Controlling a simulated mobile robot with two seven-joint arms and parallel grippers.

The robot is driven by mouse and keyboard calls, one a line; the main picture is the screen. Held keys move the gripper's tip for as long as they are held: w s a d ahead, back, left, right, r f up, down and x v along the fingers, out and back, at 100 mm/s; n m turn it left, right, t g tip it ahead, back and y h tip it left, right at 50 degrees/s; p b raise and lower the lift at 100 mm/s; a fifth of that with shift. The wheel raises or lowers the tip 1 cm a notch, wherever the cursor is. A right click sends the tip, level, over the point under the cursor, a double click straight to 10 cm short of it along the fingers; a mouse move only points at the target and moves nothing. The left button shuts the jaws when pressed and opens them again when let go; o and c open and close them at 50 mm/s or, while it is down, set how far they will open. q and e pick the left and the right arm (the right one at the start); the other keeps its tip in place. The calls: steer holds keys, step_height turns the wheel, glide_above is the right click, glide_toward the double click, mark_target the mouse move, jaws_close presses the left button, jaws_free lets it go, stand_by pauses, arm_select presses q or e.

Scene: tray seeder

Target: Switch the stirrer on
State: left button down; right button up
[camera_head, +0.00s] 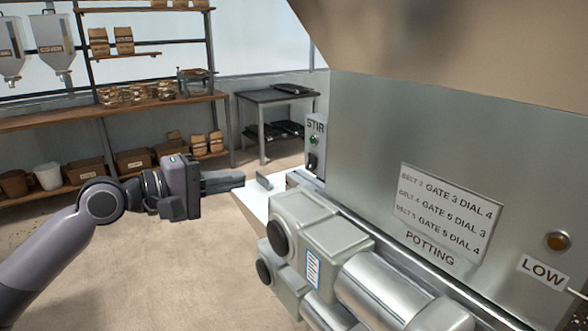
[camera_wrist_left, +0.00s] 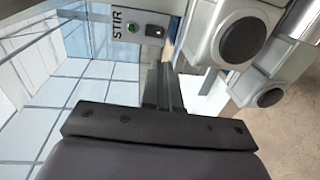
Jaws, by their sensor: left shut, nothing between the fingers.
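The stirrer box marked STIR (camera_head: 317,130) is a grey upright box at the end of the machine. It has a green lamp (camera_head: 313,140) and below that a black switch (camera_head: 312,161). My left gripper (camera_head: 240,179) is shut and empty, to the left of the box and apart from it, pointing right. In the left wrist view the shut fingers (camera_wrist_left: 162,72) point at the box, with the green lamp (camera_wrist_left: 133,28) and the black switch (camera_wrist_left: 154,31) just beyond the tips. Whether the switch is on, I cannot tell. My right gripper is out of view.
Grey motor housings (camera_head: 307,222) and metal rollers stand right of my left arm. A machine panel carries a notice (camera_head: 445,214) and an amber lamp (camera_head: 558,240). The floor at left is clear.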

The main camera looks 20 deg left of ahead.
arm_select(q)
steer(key=p, duration=0.2)
glide_toward(309, 168)
steer(key=x, duration=0.5)
steer(key=shift+w+d+r, duration=0.1)
steer(key=shift+d, duration=0.05)
steer(key=shift+p+x, duration=0.3)
steer(key=shift+x, duration=0.45)
